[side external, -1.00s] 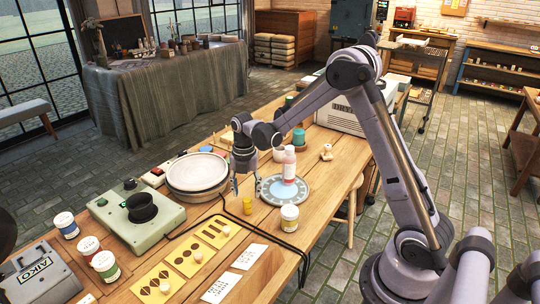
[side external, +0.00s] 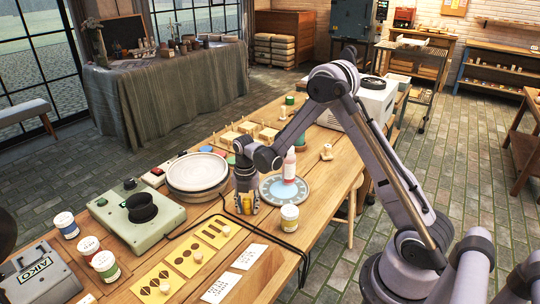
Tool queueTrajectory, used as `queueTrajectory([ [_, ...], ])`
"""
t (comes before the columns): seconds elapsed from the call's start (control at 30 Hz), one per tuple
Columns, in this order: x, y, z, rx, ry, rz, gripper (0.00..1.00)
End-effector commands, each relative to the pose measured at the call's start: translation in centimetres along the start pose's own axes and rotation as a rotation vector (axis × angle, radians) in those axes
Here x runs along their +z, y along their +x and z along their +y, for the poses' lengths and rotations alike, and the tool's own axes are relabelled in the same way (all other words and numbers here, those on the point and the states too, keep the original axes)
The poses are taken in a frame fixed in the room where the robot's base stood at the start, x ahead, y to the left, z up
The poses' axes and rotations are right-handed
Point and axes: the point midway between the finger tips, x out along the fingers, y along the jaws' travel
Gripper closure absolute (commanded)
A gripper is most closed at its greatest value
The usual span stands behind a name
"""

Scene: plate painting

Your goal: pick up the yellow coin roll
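The yellow coin roll (side external: 246,207) stands upright on the wooden table, beside the blue-grey plate (side external: 272,197). My gripper (side external: 247,206) points down and is low over the table, with its fingers around the roll. The fingers partly cover the roll, with yellow showing between them. At this size I cannot tell whether they touch it or stand apart from it.
A white jar (side external: 289,218) stands close to the right of my gripper. A pink-and-white bottle (side external: 289,166) stands on the plate. A round turntable (side external: 197,187) is just left. A black cable (side external: 222,207) runs nearby. Yellow pattern cards (side external: 187,259) lie in front.

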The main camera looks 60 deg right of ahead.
Motion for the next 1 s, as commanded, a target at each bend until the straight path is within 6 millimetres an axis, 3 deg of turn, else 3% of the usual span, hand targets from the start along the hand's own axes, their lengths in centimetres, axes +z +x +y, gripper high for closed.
queueTrajectory([
  [0.03, 0.0, 0.0, 0.0, 0.000, 0.000, 0.000, 0.85],
  [0.1, 0.0, 0.0, 0.0, 0.000, 0.000, 0.000, 1.00],
  [0.57, 0.0, -0.5, 0.0, 0.000, 0.000, 0.000, 1.00],
  [0.73, 0.0, -2.1, 0.0, 0.000, 0.000, 0.000, 1.00],
  [0.87, 0.1, -4.5, -0.2, -0.001, 0.002, 0.000, 1.00],
  [1.0, 1.3, -6.3, -3.6, -0.001, 0.007, 0.000, 1.00],
])
